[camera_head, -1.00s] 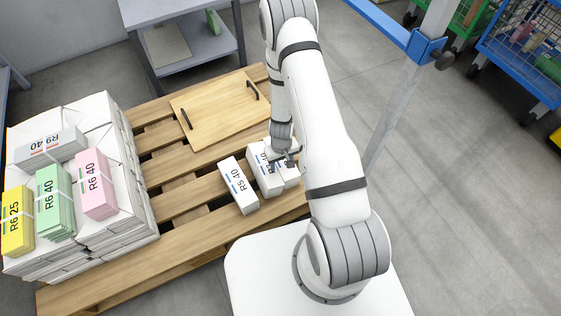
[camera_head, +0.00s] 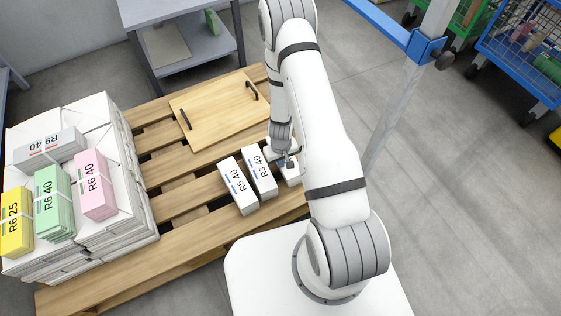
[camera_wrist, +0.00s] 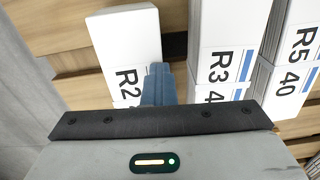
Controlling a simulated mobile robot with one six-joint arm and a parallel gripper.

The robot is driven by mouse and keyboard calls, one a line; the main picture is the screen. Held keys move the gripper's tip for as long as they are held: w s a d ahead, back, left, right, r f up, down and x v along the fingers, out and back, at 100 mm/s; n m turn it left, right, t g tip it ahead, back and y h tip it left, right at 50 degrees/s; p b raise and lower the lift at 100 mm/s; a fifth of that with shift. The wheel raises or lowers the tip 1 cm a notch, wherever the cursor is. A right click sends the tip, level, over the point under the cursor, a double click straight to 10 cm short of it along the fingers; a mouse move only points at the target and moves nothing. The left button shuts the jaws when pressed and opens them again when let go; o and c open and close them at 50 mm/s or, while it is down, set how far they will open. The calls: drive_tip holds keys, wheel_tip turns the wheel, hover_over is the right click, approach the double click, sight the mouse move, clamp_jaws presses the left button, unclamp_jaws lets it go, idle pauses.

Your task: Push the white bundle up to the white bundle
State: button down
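Three white bundles with black print and blue stripes lie on the wooden pallet. The R5 40 bundle (camera_head: 238,186) is leftmost in the head view, with the R3 40 bundle (camera_head: 259,172) close beside it, a narrow gap between them. The R2 bundle (camera_head: 292,173) is at the right, partly hidden by my arm. In the wrist view the R2 bundle (camera_wrist: 125,50) is left, the R3 bundle (camera_wrist: 222,45) right of it, and R5 (camera_wrist: 298,60) far right. My gripper (camera_wrist: 157,85) looks shut and empty, at the gap between R2 and R3. I cannot tell whether it touches either.
A board with two dark handles (camera_head: 215,112) lies on the pallet (camera_head: 185,198) behind the bundles. A big white stack (camera_head: 127,215) with yellow, green, pink and grey bundles stands left.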

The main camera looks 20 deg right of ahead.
drive_tip(key=c, duration=2.1)
unclamp_jaws()
drive_tip(key=shift+f, duration=0.5)
drive_tip(key=o, duration=1)
drive_tip(key=shift+d, duration=0.1)
drive_tip(key=o, duration=0.8)
drive_tip(key=shift+s, duration=0.2)
drive_tip(key=shift+s+r+p, duration=0.1)
drive_tip(key=shift+r+p, duration=0.65)
drive_tip(key=shift+p, duration=0.2)
drive_tip(key=r+p, duration=0.6)
drive_tip(key=shift+w+r, duration=0.2)
drive_tip(key=shift+r, duration=0.1)
